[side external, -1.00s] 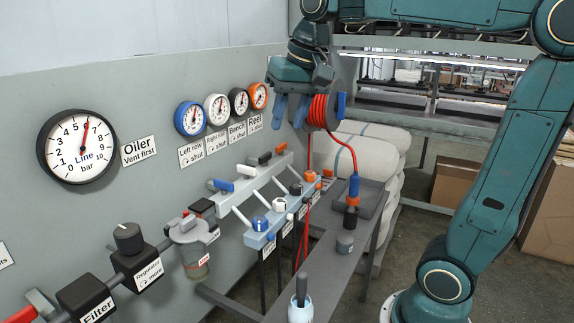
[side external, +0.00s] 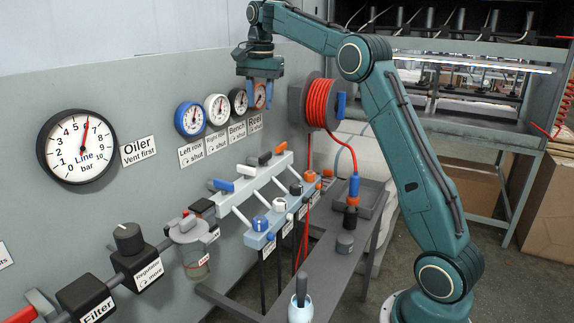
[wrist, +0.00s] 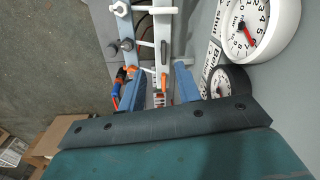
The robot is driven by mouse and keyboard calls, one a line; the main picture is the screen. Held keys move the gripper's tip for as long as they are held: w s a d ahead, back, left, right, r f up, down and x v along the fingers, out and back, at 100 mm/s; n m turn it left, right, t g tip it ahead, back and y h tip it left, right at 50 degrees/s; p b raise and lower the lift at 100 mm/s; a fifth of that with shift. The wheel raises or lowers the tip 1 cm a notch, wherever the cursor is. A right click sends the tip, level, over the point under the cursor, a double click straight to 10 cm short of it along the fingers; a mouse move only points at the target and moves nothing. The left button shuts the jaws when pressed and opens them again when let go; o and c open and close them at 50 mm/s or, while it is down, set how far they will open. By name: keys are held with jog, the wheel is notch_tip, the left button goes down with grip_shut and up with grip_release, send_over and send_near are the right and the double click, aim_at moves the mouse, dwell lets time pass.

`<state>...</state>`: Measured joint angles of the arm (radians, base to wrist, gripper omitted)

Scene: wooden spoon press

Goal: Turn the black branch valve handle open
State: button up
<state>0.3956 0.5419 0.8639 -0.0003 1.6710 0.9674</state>
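The black branch valve handle (side external: 265,158) sits on the pale sloped manifold (side external: 237,195) on the wall, between the white handle (side external: 245,170) and the orange handle (side external: 281,148). In the wrist view a dark handle (wrist: 163,53) shows on the manifold rail, ahead of the finger gap. My gripper (side external: 261,97) points down with its blue fingers apart and empty. In the side view it hangs above the black handle, in front of the Bench and Reel gauges, clear of the handle. The wrist view also shows my gripper's spread fingers (wrist: 158,90).
A red hose reel (side external: 319,103) stands to the right of my gripper. Gauges line the wall, including the black Bench gauge (side external: 238,101). A lower blue-grey block (side external: 262,236) with knobs sits before the manifold. The space just above the handles looks clear.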

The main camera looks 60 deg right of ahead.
aim_at(265, 154)
jog(key=d+f, duration=0.1)
jog(key=w+d+f+m, duration=0.1)
jog(key=d, duration=0.1)
jog(key=w+d+f+m, duration=0.1)
jog(key=shift+d+f+g, duration=0.1)
jog(key=shift+d+g, duration=0.15)
jog(key=shift+g, duration=0.15)
jog(key=shift+f, duration=0.15)
jog(key=shift+f, duration=6.75)
grip_shut()
